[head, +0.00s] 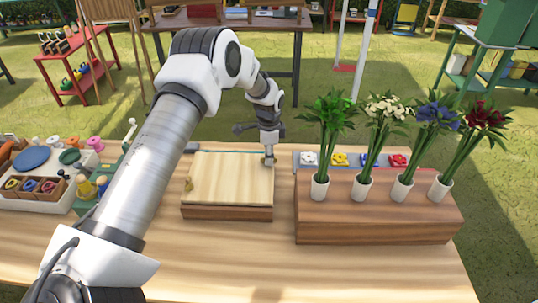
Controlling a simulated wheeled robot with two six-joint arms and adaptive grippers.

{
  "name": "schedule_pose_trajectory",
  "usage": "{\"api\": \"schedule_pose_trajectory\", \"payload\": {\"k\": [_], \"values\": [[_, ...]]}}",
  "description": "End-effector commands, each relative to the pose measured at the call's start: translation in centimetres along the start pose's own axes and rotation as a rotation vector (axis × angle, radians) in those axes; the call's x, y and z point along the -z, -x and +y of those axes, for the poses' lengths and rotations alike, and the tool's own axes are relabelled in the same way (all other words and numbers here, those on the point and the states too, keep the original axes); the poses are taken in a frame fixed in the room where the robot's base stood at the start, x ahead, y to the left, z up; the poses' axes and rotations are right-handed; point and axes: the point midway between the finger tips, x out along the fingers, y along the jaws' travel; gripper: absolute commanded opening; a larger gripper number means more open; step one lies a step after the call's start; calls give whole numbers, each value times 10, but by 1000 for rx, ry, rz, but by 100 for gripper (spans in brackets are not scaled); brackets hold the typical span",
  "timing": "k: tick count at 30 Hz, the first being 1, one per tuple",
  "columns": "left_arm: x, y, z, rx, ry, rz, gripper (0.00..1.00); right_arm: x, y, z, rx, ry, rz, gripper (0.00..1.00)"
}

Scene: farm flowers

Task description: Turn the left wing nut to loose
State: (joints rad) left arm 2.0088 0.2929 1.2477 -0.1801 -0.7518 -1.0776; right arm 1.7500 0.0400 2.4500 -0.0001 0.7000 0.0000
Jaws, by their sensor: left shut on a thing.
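A wooden press (230,180) with a pale top board lies on the table in front of me. A small brass-coloured wing nut (188,184) stands at its left edge, with no gripper near it. My left gripper (268,160) points down at the back right corner of the press. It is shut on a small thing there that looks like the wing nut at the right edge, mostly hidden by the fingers. How far that nut is turned cannot be told. My right gripper is not in view.
A brown wooden block (375,230) with several white vases of green, white, blue and red flowers stands right of the press. Behind it is a grey tray (300,172) of coloured pieces. A white organizer (60,205) stands at the left. The table front is clear.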

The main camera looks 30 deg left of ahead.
Motion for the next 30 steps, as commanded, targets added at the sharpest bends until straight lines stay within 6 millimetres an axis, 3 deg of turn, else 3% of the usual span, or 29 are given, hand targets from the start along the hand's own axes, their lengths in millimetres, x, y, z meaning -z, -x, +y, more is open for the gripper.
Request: {"api": "schedule_pose_trajectory", "payload": {"k": [30], "values": [[-1,-2,2,-5,961,-6,0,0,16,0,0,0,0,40]]}}
